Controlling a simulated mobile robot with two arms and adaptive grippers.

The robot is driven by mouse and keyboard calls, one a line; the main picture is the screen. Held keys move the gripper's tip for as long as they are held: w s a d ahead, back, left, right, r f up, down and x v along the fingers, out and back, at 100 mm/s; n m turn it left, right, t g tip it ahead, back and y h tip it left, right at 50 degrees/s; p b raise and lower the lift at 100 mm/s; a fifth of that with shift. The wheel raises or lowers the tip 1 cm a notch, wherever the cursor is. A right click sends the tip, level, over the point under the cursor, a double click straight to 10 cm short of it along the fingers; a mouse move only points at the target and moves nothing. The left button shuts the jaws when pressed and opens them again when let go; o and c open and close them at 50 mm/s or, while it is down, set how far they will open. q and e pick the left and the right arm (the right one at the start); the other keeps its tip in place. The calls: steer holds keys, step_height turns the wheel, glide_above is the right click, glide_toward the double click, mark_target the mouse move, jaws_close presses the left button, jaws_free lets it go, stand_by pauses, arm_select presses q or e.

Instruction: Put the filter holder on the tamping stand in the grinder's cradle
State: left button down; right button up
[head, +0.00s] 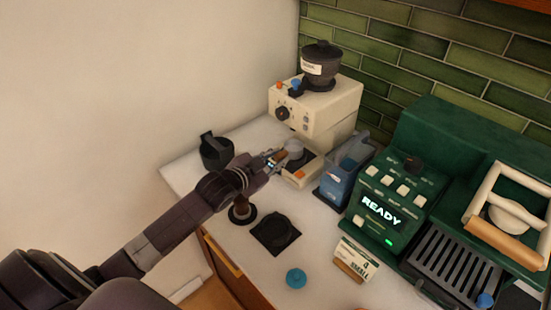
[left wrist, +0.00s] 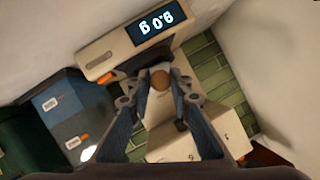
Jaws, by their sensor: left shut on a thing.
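My left gripper (head: 272,160) reaches in at the front of the cream grinder (head: 305,105), just above its base. It is shut on the filter holder, whose round brown end (left wrist: 160,80) shows between the fingers in the left wrist view (left wrist: 160,105). A grey round part (head: 293,147), likely the filter holder's head, shows just beyond the fingertips, under the grinder's front. I cannot tell whether it rests in the cradle. The black square tamping stand (head: 275,234) on the counter looks empty. My right gripper is not in view.
A blue container (head: 343,175) stands right of the grinder, beside the green machine (head: 405,190). A dark jug (head: 216,152), a tamper (head: 241,211), a blue knob (head: 296,278) and a small card (head: 355,258) are on the counter.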

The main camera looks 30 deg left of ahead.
arm_select(q)
steer(key=shift+p, duration=0.35)
stand_by(0.7)
steer(key=shift+f, duration=0.3)
stand_by(0.7)
steer(key=c, duration=1.7)
jaws_free()
steer(key=shift+s+f, duration=0.1)
steer(key=shift+f, duration=0.05)
steer(key=v, duration=1.2)
